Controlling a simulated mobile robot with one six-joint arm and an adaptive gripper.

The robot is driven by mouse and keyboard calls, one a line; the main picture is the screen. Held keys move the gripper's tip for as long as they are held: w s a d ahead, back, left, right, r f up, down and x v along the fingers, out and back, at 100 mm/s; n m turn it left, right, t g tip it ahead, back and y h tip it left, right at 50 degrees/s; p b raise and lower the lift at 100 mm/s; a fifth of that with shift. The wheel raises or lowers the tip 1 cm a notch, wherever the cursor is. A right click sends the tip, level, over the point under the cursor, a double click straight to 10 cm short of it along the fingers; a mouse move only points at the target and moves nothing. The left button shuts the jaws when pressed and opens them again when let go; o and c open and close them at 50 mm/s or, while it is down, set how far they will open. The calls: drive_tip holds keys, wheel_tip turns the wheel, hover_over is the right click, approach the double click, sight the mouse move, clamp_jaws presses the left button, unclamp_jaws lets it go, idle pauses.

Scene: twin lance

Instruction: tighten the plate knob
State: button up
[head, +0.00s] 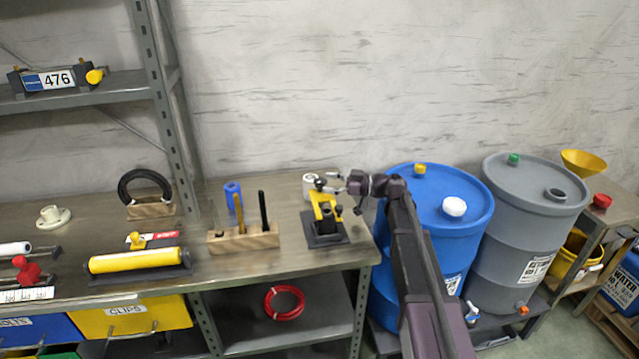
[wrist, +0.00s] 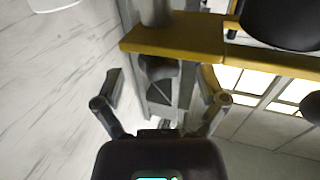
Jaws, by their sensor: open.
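A yellow fixture (head: 323,204) stands on a dark base plate (head: 327,240) near the right end of the bench. A black knob (head: 320,184) sits at its top. In the wrist view a yellow bar (wrist: 190,42) crosses the top, with a large black round knob (wrist: 285,22) at the upper right. My gripper (head: 337,183) is just right of the black knob, at about its height. In the wrist view my gripper (wrist: 163,90) is open, its fingers apart and holding nothing.
A wooden block with upright tools (head: 243,240) stands left of the fixture, and a white cylinder (head: 309,187) behind it. A blue drum (head: 425,235) and a grey drum (head: 535,210) stand close on the right. The wall is behind.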

drive_tip(key=shift+a, duration=1.15)
drive_tip(key=c, duration=1.2)
